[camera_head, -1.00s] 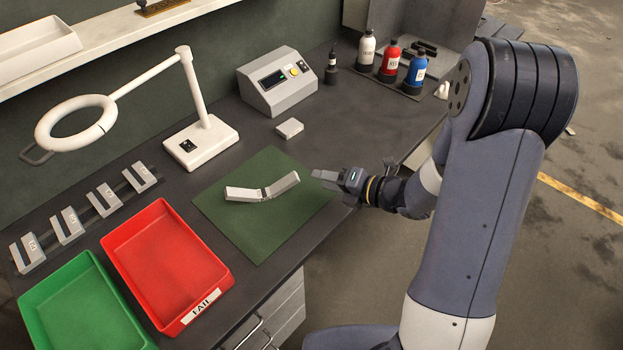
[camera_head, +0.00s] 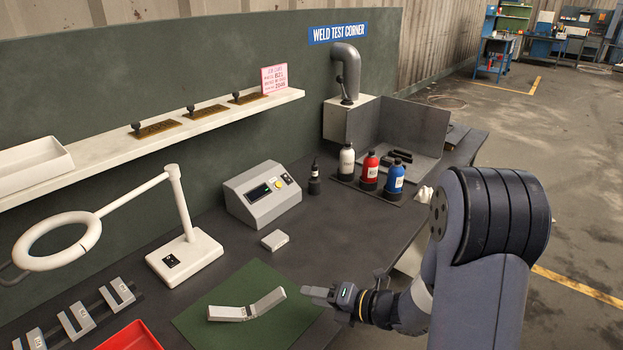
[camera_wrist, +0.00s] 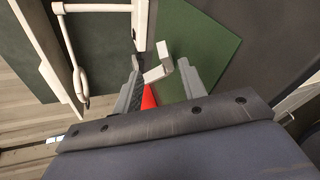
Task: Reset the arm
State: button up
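My gripper (camera_head: 318,293) hovers at the right edge of the green mat (camera_head: 204,337), apart from everything. In the wrist view its two fingers (camera_wrist: 159,70) are spread with nothing held between them. A pale grey bent piece (camera_head: 268,302), like two bars joined at an angle, lies on the mat to the left of my gripper. It also shows beyond the fingers in the wrist view (camera_wrist: 156,73), partly between them.
A lamp with a ring head (camera_head: 188,258), a grey meter box (camera_head: 262,196) and a small light block (camera_head: 274,240) stand behind the mat. White, red (camera_head: 369,168) and blue bottles stand back right. A red tray (camera_head: 132,337) and grey slotted holders (camera_head: 76,320) are front left.

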aim_at(283, 291)
jog(key=p+x, duration=0.1)
jog(key=x, duration=0.7)
jog(key=shift+a, duration=0.1)
jog(key=shift+w+a+r+p, duration=0.1)
jog(key=shift+w+r+p, duration=0.05)
jog(key=shift+r+p, duration=0.15)
jog(key=shift+r, duration=0.15)
